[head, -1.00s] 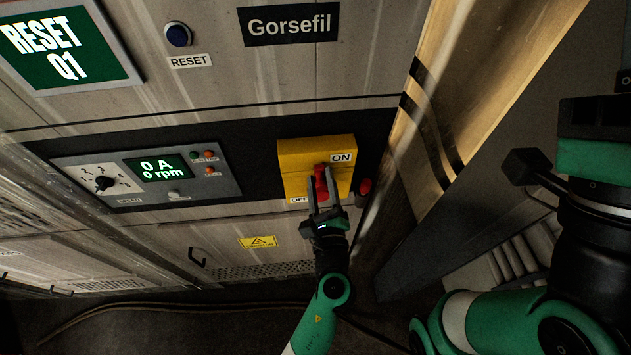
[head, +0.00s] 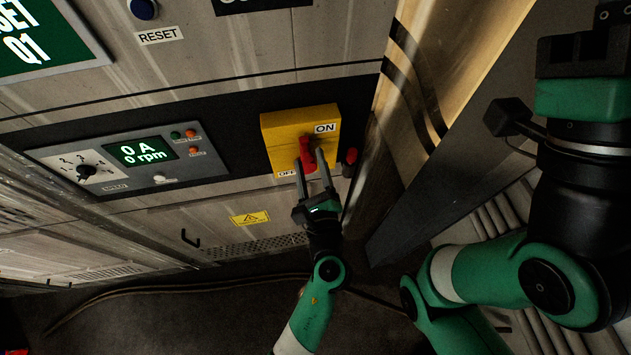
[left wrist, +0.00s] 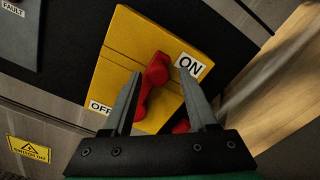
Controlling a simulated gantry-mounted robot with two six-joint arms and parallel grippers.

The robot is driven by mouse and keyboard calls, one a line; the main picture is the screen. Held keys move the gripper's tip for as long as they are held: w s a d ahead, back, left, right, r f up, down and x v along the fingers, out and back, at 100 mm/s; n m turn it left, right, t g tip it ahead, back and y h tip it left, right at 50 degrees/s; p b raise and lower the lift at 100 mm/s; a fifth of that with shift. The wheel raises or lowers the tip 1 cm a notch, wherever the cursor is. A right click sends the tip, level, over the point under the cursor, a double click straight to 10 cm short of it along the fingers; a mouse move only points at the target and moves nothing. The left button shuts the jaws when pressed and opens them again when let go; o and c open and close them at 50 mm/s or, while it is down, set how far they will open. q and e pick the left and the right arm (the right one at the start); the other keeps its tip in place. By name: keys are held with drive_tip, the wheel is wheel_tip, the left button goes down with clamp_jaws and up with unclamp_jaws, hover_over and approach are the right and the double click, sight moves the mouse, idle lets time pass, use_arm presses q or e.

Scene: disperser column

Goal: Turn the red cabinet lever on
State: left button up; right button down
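The red lever (head: 307,154) is mounted on a yellow switch box (head: 275,128) on the cabinet front. ON is printed at the box's upper right and OFF at its lower left. My left gripper (head: 314,172) is open at the lever in the head view. My right arm shows at the right, but its fingers are out of view.
A panel (head: 125,158) reading 0 A, 0 rpm sits left of the box. A small red knob (head: 351,156) is close to the box's right side. A yellow warning label (head: 250,218) and a black handle (head: 190,238) are below. A wooden post (head: 440,60) stands at the right.

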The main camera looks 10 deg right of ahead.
use_arm(q)
drive_tip(key=s, duration=0.9)
use_arm(e)
drive_tip(key=shift+r, duration=0.3)
